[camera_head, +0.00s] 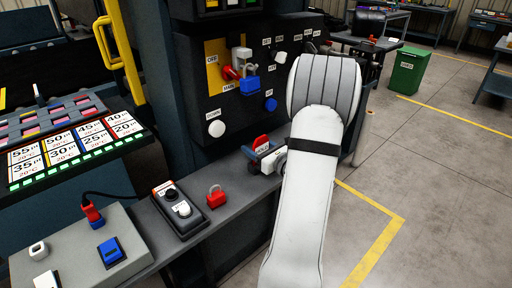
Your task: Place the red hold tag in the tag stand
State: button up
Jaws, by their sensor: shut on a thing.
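The red hold tag (261,143), with a white label, stands upright above the grey ledge, near its far right end. My gripper (265,160) is seen partly from behind, low over the ledge and shut on the tag. My white arm hides part of the gripper and the ledge beyond it. A small dark piece shows just left of the tag; I cannot tell whether it is the tag stand or part of my gripper. I cannot tell whether the tag touches a stand.
On the grey ledge (232,213) are a red padlock (216,198) and a dark control box (179,209) with knobs. Behind rises the press panel with a red lever (231,73), a blue padlock (251,86) and knobs. A green bin (406,72) stands on the open floor.

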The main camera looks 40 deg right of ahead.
jog(key=shift+f, duration=0.15)
jog(key=o, duration=0.5)
jog(key=shift+f, duration=0.1)
jog(key=o, duration=0.4)
jog(key=shift+o, duration=0.2)
